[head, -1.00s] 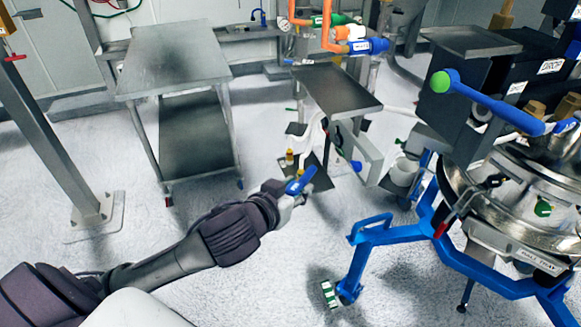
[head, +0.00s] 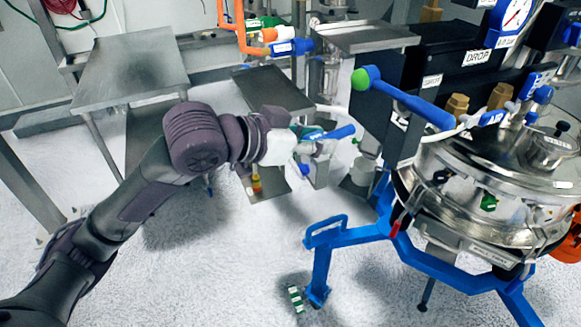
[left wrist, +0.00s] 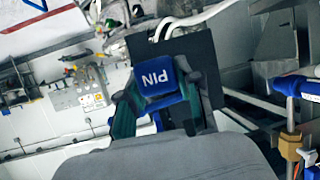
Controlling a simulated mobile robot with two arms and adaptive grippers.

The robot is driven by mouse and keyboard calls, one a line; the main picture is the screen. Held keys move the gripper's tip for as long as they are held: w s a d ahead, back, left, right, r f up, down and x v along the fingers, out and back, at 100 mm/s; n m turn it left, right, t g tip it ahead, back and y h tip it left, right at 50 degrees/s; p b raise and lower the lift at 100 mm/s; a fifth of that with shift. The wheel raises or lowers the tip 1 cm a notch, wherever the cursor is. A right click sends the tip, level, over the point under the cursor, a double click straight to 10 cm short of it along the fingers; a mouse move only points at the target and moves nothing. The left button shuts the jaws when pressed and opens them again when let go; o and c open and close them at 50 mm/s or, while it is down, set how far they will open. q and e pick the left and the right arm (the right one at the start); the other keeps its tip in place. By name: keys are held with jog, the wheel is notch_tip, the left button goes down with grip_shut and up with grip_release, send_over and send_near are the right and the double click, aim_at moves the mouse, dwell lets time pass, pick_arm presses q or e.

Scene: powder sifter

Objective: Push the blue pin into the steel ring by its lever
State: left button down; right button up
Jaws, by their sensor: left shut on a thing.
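My left gripper (head: 312,146) is shut on the blue pin (head: 336,132) and holds it in the air, left of the steel vessel. In the left wrist view the blue pin (left wrist: 160,84) sits between the two dark fingers, and its white "PIN" lettering appears upside down. The steel vessel (head: 455,190) has a round steel rim and stands apart from the pin, to the right. I cannot tell which part is the steel ring. The pin's far end is not clear. My right gripper is not in view.
The vessel rests on a blue frame (head: 370,238). A blue lever with a green knob (head: 361,79) sticks out to the left above it. A steel cart (head: 130,65) stands at the back left, and a steel shelf (head: 270,88) is behind the gripper.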

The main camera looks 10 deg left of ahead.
pick_arm(q)
jog(key=shift+m+g+h, duration=0.6)
jog(key=shift+m+h, duration=0.1)
jog(key=shift+m, duration=0.1)
jog(key=r, duration=0.1)
jog(key=s+r, duration=0.1)
jog(key=r, duration=0.2)
jog(key=shift+s+d+r, duration=0.15)
jog(key=shift+d+r, duration=0.1)
jog(key=shift+d, duration=0.15)
jog(key=shift+s+d+r, duration=0.1)
jog(key=shift+d+r, duration=0.1)
jog(key=shift+w+d+p, duration=0.85)
jog(key=shift+d, duration=0.3)
jog(key=shift+w+d+p, duration=0.8)
jog(key=shift+w+d, duration=0.05)
jog(key=shift+d, duration=0.25)
